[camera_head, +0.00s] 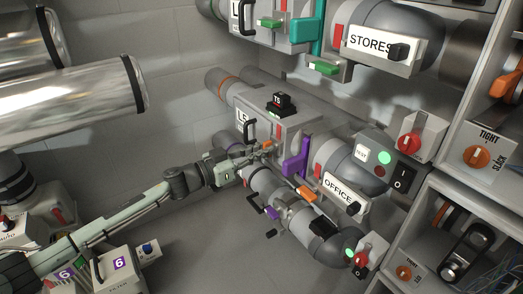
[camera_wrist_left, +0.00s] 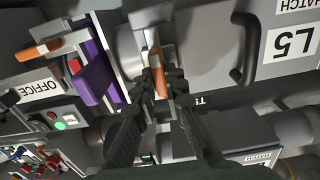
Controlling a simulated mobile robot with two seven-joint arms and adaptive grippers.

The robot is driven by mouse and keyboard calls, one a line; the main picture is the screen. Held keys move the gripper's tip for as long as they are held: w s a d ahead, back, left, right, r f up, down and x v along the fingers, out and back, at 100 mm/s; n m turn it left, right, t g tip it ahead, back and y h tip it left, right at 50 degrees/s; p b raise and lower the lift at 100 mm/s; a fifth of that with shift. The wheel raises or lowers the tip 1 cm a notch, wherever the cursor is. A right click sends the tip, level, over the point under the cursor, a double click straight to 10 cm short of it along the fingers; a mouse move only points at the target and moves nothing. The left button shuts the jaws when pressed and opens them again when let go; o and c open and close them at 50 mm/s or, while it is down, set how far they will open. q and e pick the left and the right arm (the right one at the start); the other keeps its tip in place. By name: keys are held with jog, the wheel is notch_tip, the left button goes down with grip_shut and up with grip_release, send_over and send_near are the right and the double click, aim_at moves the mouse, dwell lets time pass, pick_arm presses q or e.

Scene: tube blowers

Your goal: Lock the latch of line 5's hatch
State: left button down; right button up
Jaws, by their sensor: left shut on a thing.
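The grey L5 hatch (camera_head: 270,128) has a black pull handle (camera_head: 249,130) and an L5 label, seen upside down in the left wrist view (camera_wrist_left: 292,43). Its orange latch handle (camera_wrist_left: 158,73) shows between my left fingertips in the wrist view. In the head view the latch (camera_head: 267,145) is small and partly hidden by my gripper. My left gripper (camera_head: 256,156) reaches in from the left and is shut on the latch handle. The fingers (camera_wrist_left: 163,82) lie on both sides of it. I cannot tell whether the latch is engaged. My right gripper is not in view.
A purple lever (camera_head: 295,158) stands right of the latch. Beyond it are an orange lever (camera_head: 306,193), the OFFICE label (camera_head: 338,192) and a switch box (camera_head: 388,168). A black box (camera_head: 280,102) sits on the line above. Another line's pipe (camera_head: 268,186) runs close below my gripper.

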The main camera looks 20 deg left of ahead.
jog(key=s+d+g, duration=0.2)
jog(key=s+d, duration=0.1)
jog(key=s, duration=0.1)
pick_arm(q)
jog(key=shift+s+d+f+m+b, duration=0.1)
jog(key=shift+m+b, duration=0.05)
jog(key=shift+m, duration=2.9)
jog(key=shift+s+d+f+m+b, duration=0.1)
jog(key=shift+m+b, duration=0.1)
jog(key=shift+m, duration=2.8)
jog(key=shift+f+m+b, duration=0.1)
jog(key=shift+m+b, duration=0.05)
jog(key=shift+m, duration=2.9)
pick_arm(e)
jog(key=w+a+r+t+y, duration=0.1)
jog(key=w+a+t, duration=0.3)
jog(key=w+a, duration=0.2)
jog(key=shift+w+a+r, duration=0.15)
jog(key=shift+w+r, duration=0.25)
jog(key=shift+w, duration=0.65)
pick_arm(q)
jog(key=c, duration=1.6)
grip_release()
